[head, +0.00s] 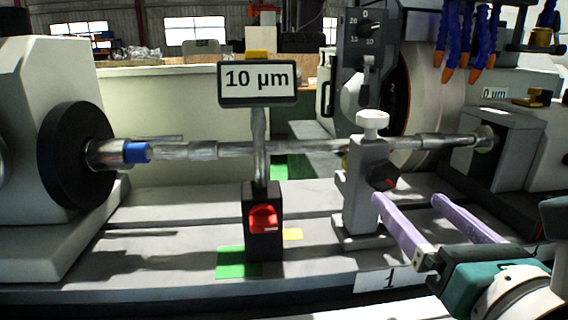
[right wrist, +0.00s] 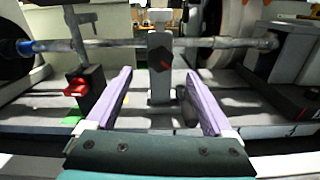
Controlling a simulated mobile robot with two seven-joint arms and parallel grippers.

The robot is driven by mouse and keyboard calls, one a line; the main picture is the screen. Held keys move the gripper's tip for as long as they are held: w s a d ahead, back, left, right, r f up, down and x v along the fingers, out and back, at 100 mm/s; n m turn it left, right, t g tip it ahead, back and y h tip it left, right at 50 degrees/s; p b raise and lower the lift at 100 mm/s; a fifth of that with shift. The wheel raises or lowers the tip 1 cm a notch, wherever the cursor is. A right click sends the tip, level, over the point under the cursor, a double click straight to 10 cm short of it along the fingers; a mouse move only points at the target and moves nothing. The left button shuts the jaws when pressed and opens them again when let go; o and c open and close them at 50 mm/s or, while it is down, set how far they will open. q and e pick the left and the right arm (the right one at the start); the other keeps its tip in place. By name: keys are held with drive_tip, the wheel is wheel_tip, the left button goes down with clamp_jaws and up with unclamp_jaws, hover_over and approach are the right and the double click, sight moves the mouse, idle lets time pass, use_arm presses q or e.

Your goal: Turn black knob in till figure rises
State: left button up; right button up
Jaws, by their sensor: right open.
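The black knob (head: 383,176), with a red mark, sits on the front of a grey upright rest (head: 356,205) around the long shaft. In the right wrist view the knob (right wrist: 160,59) shows ahead, between and beyond the fingertips. My right gripper (head: 407,199) is open and empty, its two purple fingers apart, in front of the rest and a little below the knob. It does not appear to touch the knob. A display (head: 257,80) on a post reads 10 µm. My left gripper is out of view.
The horizontal shaft (head: 290,148) runs from the black chuck (head: 76,157) to the right-hand support (head: 507,150). A black block with a red knob (head: 263,218) stands left of the rest. The grinding wheel (head: 425,95) and blue hoses (head: 467,35) are behind. A label "1" (head: 389,281) is on the front edge.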

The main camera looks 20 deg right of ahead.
sight(386, 177)
drive_tip(key=x, duration=0.8)
drive_tip(key=shift+p, duration=0.4)
drive_tip(key=shift+s, duration=0.1)
drive_tip(key=c, duration=1.4)
